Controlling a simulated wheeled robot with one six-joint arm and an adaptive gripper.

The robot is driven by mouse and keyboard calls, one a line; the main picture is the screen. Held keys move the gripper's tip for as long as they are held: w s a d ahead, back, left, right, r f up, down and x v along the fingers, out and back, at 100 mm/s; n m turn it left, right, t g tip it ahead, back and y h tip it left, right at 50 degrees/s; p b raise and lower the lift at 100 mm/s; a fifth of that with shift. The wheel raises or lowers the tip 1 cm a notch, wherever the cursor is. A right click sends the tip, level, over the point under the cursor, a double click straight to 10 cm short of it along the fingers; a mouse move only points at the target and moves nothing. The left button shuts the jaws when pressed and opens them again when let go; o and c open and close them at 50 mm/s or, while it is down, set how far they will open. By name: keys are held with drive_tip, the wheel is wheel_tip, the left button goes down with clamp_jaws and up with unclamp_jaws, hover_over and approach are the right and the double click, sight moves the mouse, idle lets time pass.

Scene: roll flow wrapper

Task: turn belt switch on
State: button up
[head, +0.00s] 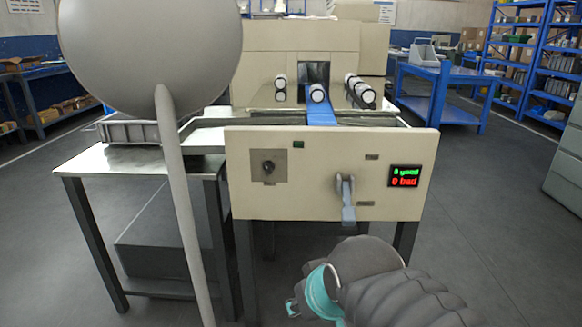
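A beige front panel (320,150) of the wrapper machine faces me. On its left is a small dark switch (268,167) on a square grey plate (283,178). Right of centre a grey lever (347,200) hangs with its handle pointing down. Small labels sit by the controls but are too small to read, so I cannot tell which control is the belt switch. My gripper (292,308) is low in front of the panel, below the lever and apart from it. My own arm hides most of it, and its fingers do not show clearly.
A lit display (405,176) reads zero bad in red; its green line is less clear. A blue belt (321,116) runs into the machine, with several white rolls (360,90) beside it. A metal side table (130,165) stands left. Floor to the right is clear.

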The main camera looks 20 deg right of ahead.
drive_tip(key=w+a+r+n+t+y, duration=0.1)
drive_tip(key=w+a+r+t, duration=0.15)
drive_tip(key=w, duration=0.45)
drive_tip(key=w+a+r+n+t+y, duration=0.1)
drive_tip(key=w+a+n+t, duration=0.15)
drive_tip(key=w, duration=0.45)
drive_tip(key=m+t+h+b, duration=0.2)
drive_tip(key=t+h, duration=0.4)
drive_tip(key=h, duration=0.2)
approach(268, 170)
drive_tip(key=x, duration=0.8)
drive_tip(key=shift+w+d, duration=0.1)
drive_tip(key=shift+w, duration=0.2)
clamp_jaws()
